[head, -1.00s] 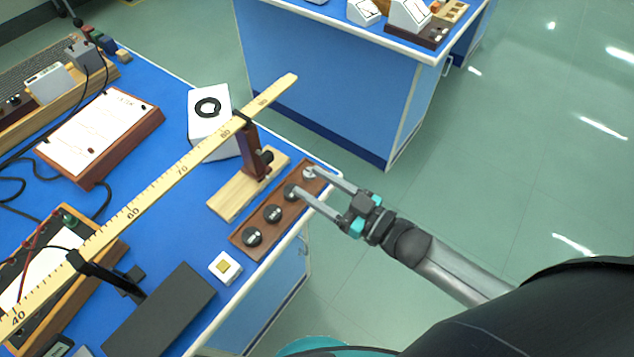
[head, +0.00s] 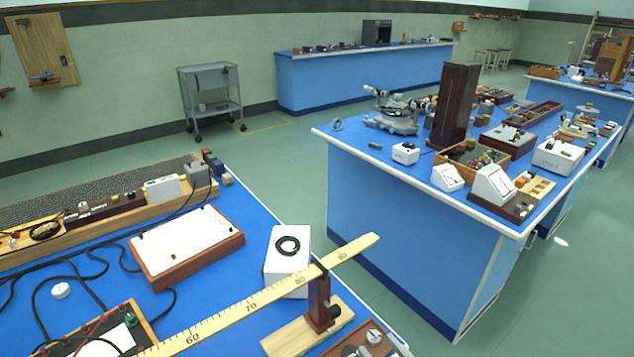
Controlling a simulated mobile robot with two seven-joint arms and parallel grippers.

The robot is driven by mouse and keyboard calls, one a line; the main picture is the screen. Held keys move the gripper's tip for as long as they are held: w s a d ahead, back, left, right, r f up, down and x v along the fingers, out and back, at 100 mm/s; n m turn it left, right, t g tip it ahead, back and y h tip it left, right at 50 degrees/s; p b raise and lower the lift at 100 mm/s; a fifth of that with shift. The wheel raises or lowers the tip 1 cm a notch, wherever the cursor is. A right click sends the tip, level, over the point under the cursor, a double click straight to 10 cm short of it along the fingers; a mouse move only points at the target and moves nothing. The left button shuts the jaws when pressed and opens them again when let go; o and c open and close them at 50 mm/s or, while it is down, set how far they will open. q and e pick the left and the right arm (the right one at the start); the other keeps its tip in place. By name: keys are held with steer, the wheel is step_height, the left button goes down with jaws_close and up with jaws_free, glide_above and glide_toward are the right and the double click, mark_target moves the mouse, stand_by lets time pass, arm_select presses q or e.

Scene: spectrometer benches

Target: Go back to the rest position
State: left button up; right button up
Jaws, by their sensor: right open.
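Neither of my grippers shows in the head view now. The near blue bench (head: 100,274) fills the lower left. A wooden metre scale (head: 225,313) runs across it, held by a dark clamp post (head: 319,304) on a pale wooden base (head: 290,340). The far end of a brown strip (head: 348,350) with a silver round piece (head: 374,336) on it shows at the bottom edge. The rest of the strip is cut off by the frame.
A white box with a black ring (head: 287,262) and a brown-framed board (head: 187,243) stand on the near bench. A second blue bench (head: 420,240) with several instruments is at the right. A grey trolley (head: 212,95) stands by the wall. Green floor lies between the benches.

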steer(key=s+d+m+g+h, duration=0.35)
steer(key=s+g+h, duration=0.25)
steer(key=s+g, duration=0.8)
steer(key=s+f+t+b, duration=0.1)
steer(key=s+f, duration=0.1)
steer(key=f, duration=1)
steer(key=s+f+t, duration=0.1)
steer(key=s+f, duration=0.2)
steer(key=f, duration=0.8)
steer(key=s+d+f+n+g+b, duration=0.1)
steer(key=s+d+f, duration=0.2)
steer(key=s+f, duration=1.2)
steer(key=shift+s+f, duration=0.25)
steer(key=shift+s, duration=0.05)
steer(key=shift+d, duration=0.1)
